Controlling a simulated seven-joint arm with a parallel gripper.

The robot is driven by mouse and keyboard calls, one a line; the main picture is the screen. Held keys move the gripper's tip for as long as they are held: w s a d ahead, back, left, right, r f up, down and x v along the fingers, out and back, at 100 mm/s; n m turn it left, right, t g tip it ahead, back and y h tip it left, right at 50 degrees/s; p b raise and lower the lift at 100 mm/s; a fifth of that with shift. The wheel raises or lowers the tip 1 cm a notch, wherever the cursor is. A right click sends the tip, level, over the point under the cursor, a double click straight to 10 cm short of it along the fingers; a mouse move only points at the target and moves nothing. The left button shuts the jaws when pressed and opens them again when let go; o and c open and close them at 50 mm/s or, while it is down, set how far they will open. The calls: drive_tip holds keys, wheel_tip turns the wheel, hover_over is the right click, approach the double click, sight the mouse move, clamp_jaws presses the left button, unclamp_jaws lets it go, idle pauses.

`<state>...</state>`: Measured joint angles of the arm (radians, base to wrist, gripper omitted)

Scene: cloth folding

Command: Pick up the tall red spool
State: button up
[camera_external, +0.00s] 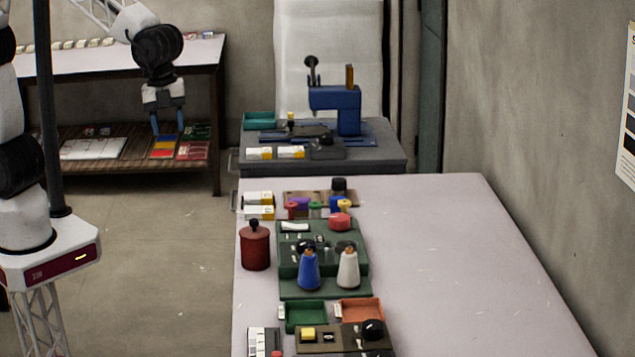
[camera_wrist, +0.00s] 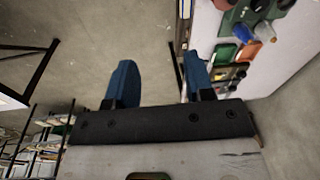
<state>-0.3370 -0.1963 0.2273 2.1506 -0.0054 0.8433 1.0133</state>
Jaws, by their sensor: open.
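Small colored spools stand near the back of the green work tray on the long pale table. A red spool (camera_external: 291,209) is at the left of this group, beside purple, green, blue and yellow ones. A larger dark red cylinder with a black knob (camera_external: 255,248) stands upright at the table's left edge; it looks more like a canister than a spool. My gripper (camera_external: 167,123) is high at the upper left, far from the table, with its blue fingers pointing down. In the wrist view the fingers (camera_wrist: 160,75) are apart with nothing between them.
A blue cone (camera_external: 308,270) and a white cone (camera_external: 348,268) stand on the green tray (camera_external: 325,288). A blue sewing machine (camera_external: 336,105) is on the dark bench behind. The right side of the pale table (camera_external: 440,260) is clear. A shelf table stands behind my gripper.

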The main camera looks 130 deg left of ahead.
drive_tip(key=w+a+f+m, duration=0.2)
drive_tip(key=w+a+f, duration=0.15)
drive_tip(key=a, duration=0.35)
drive_tip(key=w+a+f+m, duration=0.1)
drive_tip(key=w+a+f, duration=0.2)
drive_tip(key=a+f, duration=0.3)
drive_tip(key=m+g, duration=0.1)
drive_tip(key=m, duration=0.3)
hover_over(291, 204)
wheel_tip(291, 204, down, 11)
drive_tip(key=shift+d+r, duration=0.1)
drive_tip(key=shift+f, duration=1.35)
drive_tip(key=shift+f, duration=0.1)
drive_tip(key=shift+f, duration=2.5)
